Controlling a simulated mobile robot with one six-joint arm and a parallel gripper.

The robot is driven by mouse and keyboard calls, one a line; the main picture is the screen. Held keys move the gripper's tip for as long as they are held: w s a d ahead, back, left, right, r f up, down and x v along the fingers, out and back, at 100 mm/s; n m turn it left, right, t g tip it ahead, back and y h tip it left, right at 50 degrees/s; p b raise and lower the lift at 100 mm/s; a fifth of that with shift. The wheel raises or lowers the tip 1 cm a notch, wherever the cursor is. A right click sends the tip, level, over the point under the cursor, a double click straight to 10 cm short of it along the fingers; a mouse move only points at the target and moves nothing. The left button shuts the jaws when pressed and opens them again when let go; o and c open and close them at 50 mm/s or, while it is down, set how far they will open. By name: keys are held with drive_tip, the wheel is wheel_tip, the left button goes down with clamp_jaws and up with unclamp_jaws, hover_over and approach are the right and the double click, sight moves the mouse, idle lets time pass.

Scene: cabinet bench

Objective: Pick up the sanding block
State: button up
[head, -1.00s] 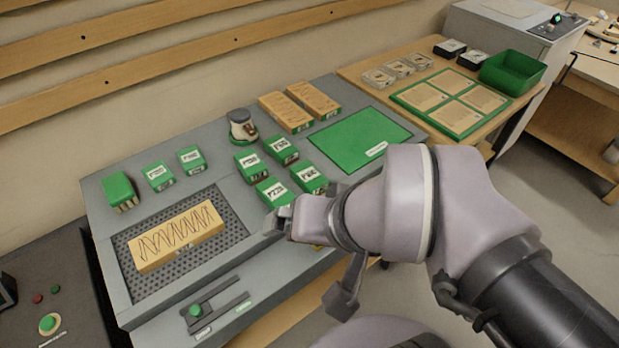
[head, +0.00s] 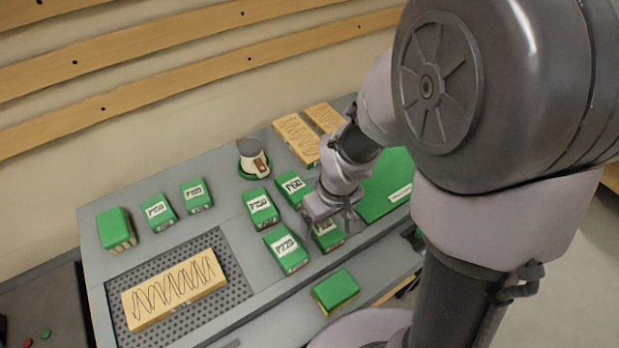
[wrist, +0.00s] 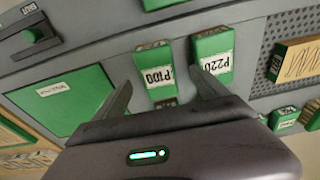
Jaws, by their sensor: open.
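A green block with a yellow underside (head: 335,291), which looks like the sanding block, lies on the bench's front strip. Part of a green block, probably the same one (wrist: 165,3), shows at the top edge of the wrist view. My gripper (head: 332,220) is above the bench, behind and apart from that block, over the green P100 block (head: 328,237). In the wrist view my gripper (wrist: 164,92) is open, its two fingers spread with P100 (wrist: 155,72) showing between them. Nothing is held. The green P220 block (head: 286,251) stands beside P100, on its left.
More labelled green blocks (head: 262,208) stand close behind. A cup-like item (head: 252,160), wooden pieces (head: 297,140) and a green panel (wrist: 75,101) are around them. A wooden board (head: 175,290) lies on the perforated plate. The front strip left of the sanding block looks clear.

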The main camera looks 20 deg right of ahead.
sight(323, 226)
drive_tip(key=f+b, duration=0.1)
drive_tip(key=f, duration=0.1)
drive_tip(key=w+f+b, duration=0.1)
drive_tip(key=f, duration=0.1)
drive_tip(key=f+b, duration=0.1)
drive_tip(key=f, duration=0.1)
drive_tip(key=shift+w+f, duration=0.1)
drive_tip(key=shift+w, duration=0.3)
drive_tip(key=c, duration=1.6)
drive_tip(key=shift+r, duration=0.3)
